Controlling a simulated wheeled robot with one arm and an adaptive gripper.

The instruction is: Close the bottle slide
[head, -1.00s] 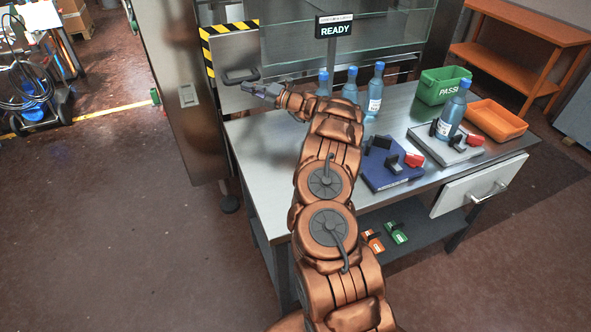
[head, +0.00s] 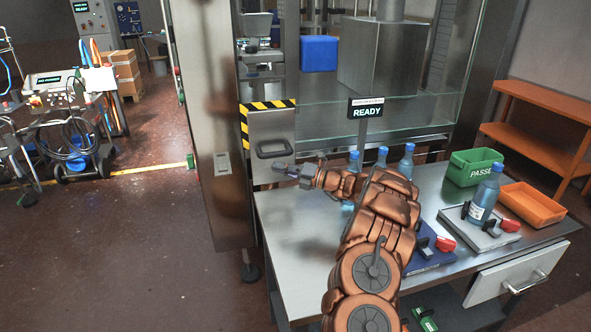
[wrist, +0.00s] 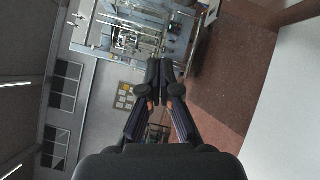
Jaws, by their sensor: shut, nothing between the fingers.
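The bottle slide looks to be the grey metal panel (head: 270,128) with yellow-black stripes along its top and left edges, at the left of the machine in the head view. A black bar handle (head: 273,149) is on its front. My gripper (head: 279,167) is just below the handle in the picture, fingers pointing left, shut and empty. I cannot tell whether it touches the panel. In the wrist view my gripper (wrist: 166,70) has its fingers together, and neither panel nor handle can be made out. Blue bottles (head: 406,160) stand on the table behind my arm.
The steel table (head: 300,240) carries a green bin (head: 474,167), an orange tray (head: 532,204) and a grey fixture (head: 480,232) with a bottle. A READY sign (head: 367,112) stands behind my arm. A white drawer (head: 515,278) juts out at the right.

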